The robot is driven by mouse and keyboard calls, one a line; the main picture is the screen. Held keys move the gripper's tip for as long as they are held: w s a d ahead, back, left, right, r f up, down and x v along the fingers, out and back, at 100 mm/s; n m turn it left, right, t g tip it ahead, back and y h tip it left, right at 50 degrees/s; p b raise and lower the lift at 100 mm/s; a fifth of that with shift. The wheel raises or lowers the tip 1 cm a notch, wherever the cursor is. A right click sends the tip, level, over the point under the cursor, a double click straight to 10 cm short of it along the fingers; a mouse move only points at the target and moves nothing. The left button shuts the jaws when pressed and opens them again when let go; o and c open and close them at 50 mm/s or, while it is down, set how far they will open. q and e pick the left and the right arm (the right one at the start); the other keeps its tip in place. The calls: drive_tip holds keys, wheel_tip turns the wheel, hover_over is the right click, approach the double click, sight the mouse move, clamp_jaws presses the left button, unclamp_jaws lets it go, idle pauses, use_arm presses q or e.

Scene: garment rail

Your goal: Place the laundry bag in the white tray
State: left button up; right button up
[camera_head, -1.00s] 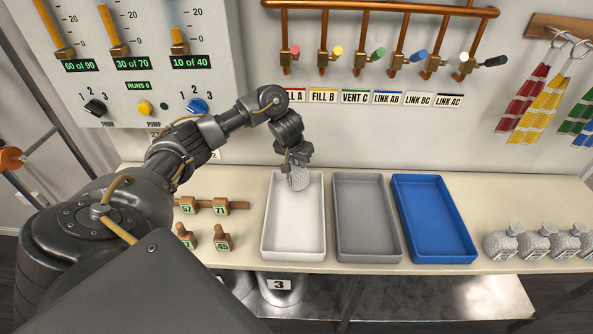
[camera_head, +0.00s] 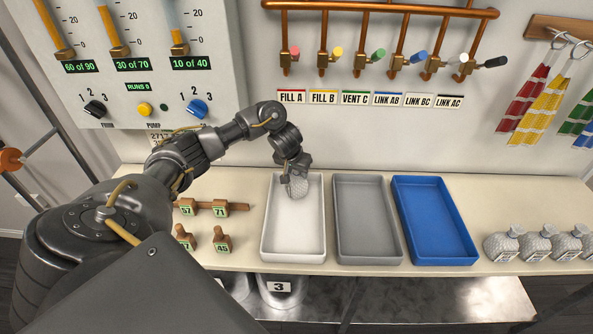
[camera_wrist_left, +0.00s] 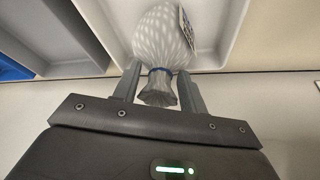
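The laundry bag (camera_head: 298,188) is a pale, dotted bag with a gathered neck. My left gripper (camera_head: 297,175) is shut on the bag's neck, with the bag hanging below it. The bag is inside the outline of the white tray (camera_head: 292,247), toward its back end. I cannot tell whether it touches the tray floor. In the left wrist view, the bag (camera_wrist_left: 160,32) shows a blue tie and a label at its side, and the gripper fingers (camera_wrist_left: 159,85) stand on either side of its neck. My right gripper is not in view.
A grey tray (camera_head: 367,250) and a blue tray (camera_head: 435,252) stand to the right, both empty. Several similar bags (camera_head: 535,244) stand at the far right. Numbered wooden pieces (camera_head: 219,209) lie left of the white tray. Pipes with valves (camera_head: 390,12) are on the wall behind.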

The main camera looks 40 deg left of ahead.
use_arm(q)
drive_tip(key=shift+r, duration=0.1)
drive_tip(key=p+v, duration=0.5)
drive_tip(key=v, duration=0.7)
drive_tip(key=shift+s, duration=0.1)
